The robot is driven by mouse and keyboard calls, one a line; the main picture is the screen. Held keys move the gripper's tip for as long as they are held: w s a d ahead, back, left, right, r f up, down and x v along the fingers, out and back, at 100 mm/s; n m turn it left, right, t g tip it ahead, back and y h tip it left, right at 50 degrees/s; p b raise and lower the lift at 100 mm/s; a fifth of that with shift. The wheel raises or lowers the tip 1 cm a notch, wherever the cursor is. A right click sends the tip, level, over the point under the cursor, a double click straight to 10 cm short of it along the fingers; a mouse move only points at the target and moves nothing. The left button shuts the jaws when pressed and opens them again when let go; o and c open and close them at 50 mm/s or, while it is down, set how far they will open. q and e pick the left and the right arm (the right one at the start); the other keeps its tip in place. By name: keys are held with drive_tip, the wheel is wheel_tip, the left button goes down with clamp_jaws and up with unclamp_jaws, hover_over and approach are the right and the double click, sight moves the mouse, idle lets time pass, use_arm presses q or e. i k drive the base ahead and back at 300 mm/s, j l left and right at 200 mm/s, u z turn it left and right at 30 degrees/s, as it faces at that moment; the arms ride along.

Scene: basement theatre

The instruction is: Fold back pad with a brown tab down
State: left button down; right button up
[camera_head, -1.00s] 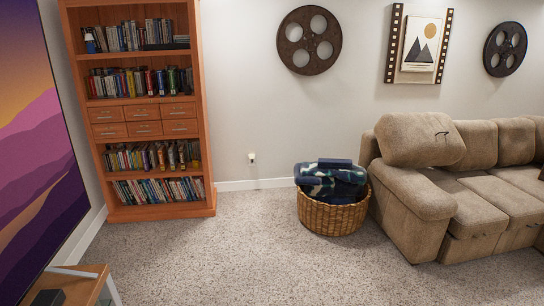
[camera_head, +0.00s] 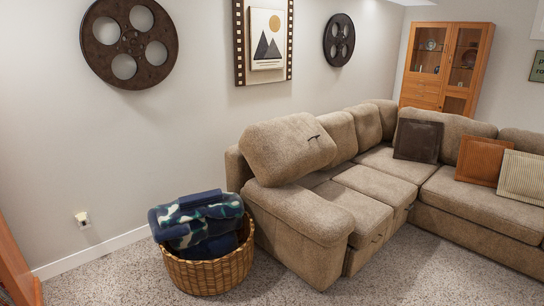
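The tan back pad (camera_head: 287,146) is the end cushion at the near left of the sectional sofa. It is tilted forward and raised above the seat, unlike the upright back cushions beside it. A small dark brown tab (camera_head: 314,138) shows on its upper face near the right side. The sofa arm (camera_head: 297,210) is just in front of it. Neither of my grippers is in view.
A wicker basket (camera_head: 210,275) with folded blankets (camera_head: 195,218) stands on the carpet left of the sofa arm. Dark, orange and striped pillows lie on the far sofa section. A wooden cabinet (camera_head: 447,67) stands behind. Carpet (camera_head: 400,275) is free in front.

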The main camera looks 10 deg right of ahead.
sight(280, 151)
drive_tip(key=i+l+z, duration=0.3)
drive_tip(key=i+z, duration=0.15)
drive_tip(key=i+l+z, duration=0.15)
drive_tip(key=i+z, duration=0.75)
drive_tip(key=i+j+z, duration=0.2)
drive_tip(key=i+z, duration=0.25)
drive_tip(key=i, duration=0.05)
